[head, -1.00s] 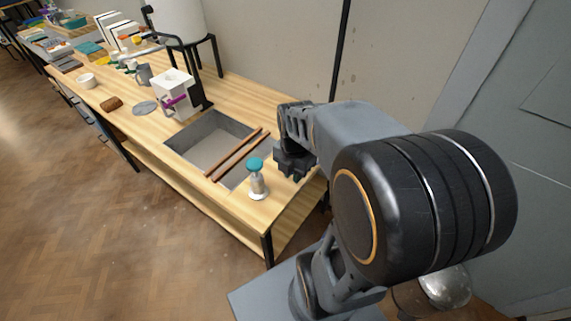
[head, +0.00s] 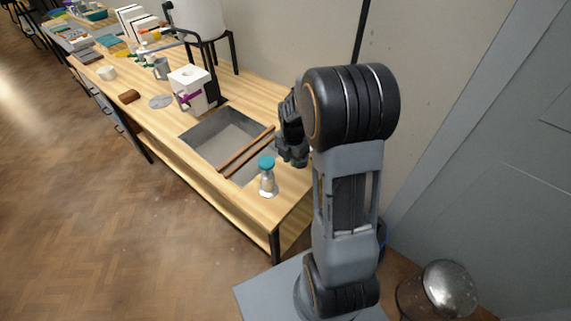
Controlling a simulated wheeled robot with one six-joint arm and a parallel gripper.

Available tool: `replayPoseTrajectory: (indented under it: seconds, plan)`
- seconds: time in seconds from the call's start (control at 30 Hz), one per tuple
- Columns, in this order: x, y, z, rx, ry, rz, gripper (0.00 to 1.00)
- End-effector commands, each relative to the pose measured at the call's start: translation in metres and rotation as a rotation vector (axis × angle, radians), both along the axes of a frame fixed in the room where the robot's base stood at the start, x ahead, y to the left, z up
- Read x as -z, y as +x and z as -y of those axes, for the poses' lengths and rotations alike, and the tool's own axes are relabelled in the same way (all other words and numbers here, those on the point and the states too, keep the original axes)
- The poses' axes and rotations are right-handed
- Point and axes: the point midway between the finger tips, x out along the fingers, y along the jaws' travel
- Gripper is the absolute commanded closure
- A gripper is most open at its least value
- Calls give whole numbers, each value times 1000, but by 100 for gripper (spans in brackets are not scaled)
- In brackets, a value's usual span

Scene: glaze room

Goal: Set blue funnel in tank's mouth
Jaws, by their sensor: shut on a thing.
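My gripper (head: 290,158) is a dark shape above the bench's right part, beside the sink's right end. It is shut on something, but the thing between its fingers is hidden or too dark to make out. I cannot pick out a blue funnel in the head view. A white square container (head: 188,92) with a round opening on top and a purple mark stands behind the sink, left of my gripper; it looks like the tank. My gripper is well apart from it.
A teal-topped bottle (head: 267,180) stands near the bench's front right, close to my gripper. Two brown bars (head: 247,150) cross the sink (head: 202,137). A large white cylinder (head: 199,18) stands on black legs behind. A grey disc (head: 160,101) lies left.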

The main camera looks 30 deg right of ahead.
Motion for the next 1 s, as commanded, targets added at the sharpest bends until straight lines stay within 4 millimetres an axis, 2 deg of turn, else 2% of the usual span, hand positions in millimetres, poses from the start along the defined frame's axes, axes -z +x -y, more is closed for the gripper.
replayPoseTrajectory:
  seconds: [0.1,0.33,0.43,0.63,1.0]
  plan:
    - [12,9,2,0,0,-2,100]
    - [21,18,3,-1,0,0,100]
    - [32,26,4,-2,0,-2,100]
    - [53,25,4,-2,1,-1,100]
    - [58,25,5,-1,0,1,100]
